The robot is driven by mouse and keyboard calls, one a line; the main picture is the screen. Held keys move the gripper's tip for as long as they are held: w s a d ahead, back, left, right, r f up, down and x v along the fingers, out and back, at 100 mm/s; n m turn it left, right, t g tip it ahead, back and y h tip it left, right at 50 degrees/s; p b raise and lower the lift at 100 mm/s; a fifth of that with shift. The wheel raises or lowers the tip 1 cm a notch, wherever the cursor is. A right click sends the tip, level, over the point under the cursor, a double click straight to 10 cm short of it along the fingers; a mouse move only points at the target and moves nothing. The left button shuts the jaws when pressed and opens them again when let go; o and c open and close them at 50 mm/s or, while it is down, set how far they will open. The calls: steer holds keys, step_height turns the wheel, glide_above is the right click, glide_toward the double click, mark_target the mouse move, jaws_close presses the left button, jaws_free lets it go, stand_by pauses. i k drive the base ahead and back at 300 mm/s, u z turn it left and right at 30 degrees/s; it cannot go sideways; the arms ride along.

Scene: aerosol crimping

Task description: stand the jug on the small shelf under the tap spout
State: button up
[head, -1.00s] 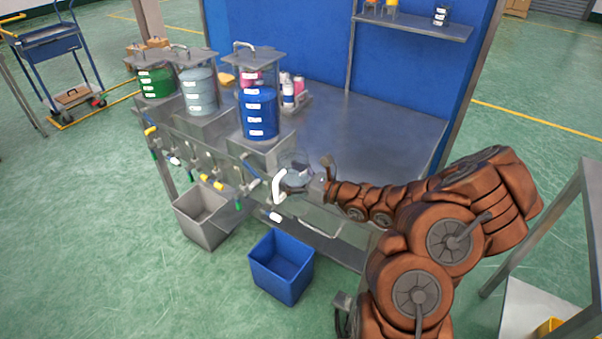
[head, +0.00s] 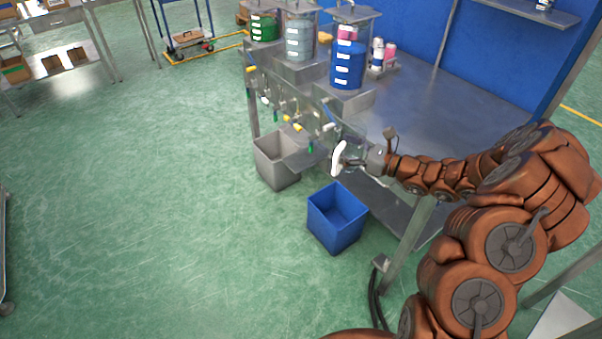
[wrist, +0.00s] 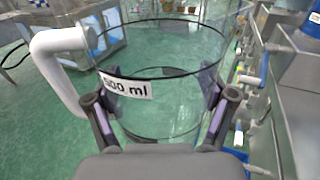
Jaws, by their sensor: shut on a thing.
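The jug is clear with a white handle and a "500 ml" label; it fills the middle of the wrist view (wrist: 165,75). In the head view its white handle (head: 338,158) shows in front of the bench. My gripper (head: 358,162) is shut around the jug's body, one finger on each side in the wrist view (wrist: 165,108). The jug looks empty and is held in the air. The taps (head: 290,118) line the bench front below the coloured tanks, left of the jug. I cannot make out the small shelf clearly; a grey ledge (head: 306,158) juts out below the taps.
A grey bin (head: 277,165) and a blue bin (head: 336,218) stand on the floor before the bench. Blue, grey-blue and green tanks stand on the bench (head: 460,105).

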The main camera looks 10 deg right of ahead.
mark_target(295, 163)
steer(key=u, duration=0.95)
steer(key=i, duration=1.1)
steer(key=u, duration=0.15)
